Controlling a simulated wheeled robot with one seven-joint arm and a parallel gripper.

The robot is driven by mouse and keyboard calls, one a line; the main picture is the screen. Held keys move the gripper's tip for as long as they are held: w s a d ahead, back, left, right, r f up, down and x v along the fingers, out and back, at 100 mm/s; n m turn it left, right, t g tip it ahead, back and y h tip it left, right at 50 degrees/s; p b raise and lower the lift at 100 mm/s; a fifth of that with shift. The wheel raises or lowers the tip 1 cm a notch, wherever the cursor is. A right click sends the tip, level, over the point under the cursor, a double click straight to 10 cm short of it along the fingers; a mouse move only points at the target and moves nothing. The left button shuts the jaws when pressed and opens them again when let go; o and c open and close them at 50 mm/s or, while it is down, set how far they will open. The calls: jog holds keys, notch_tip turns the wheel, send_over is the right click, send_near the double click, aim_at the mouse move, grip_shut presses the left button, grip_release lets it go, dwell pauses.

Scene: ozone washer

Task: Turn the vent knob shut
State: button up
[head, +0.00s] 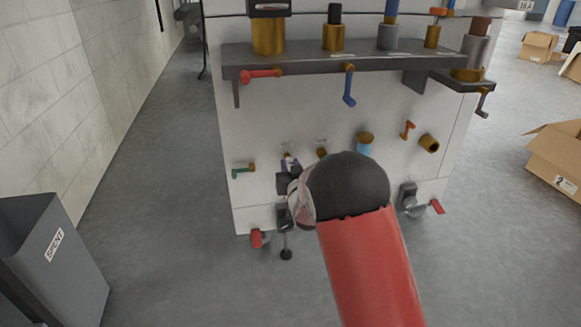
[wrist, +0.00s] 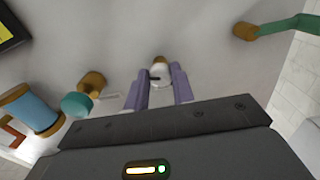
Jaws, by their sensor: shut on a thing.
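A small round knob with a brass base (wrist: 158,68), which appears to be the vent knob, sits on the washer's pale front panel. Its label cannot be read. My gripper (wrist: 159,80) is shut on it, with one purple finger on each side. A dark line or slot shows on the knob's face. In the head view my gripper (head: 289,165) is at the lower middle of the panel, partly hidden by my arm. The knob is mostly hidden there, so its turn angle is hard to tell.
A teal-faced knob (wrist: 76,104) and a blue-and-brass fitting (wrist: 32,108) sit beside the held knob. A green-handled valve (head: 243,170) is left of my gripper. Red-handled valves (head: 260,238) stick out below. A grey bin (head: 50,255) stands at left, with clear floor between.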

jog(key=n, duration=0.5)
jog(key=shift+n, duration=0.3)
jog(key=n, duration=1)
jog(key=shift+n, duration=0.4)
jog(key=n, duration=0.4)
jog(key=shift+n, duration=0.4)
jog(key=o, duration=1)
jog(key=shift+r, duration=0.1)
jog(key=shift+s+d, duration=0.1)
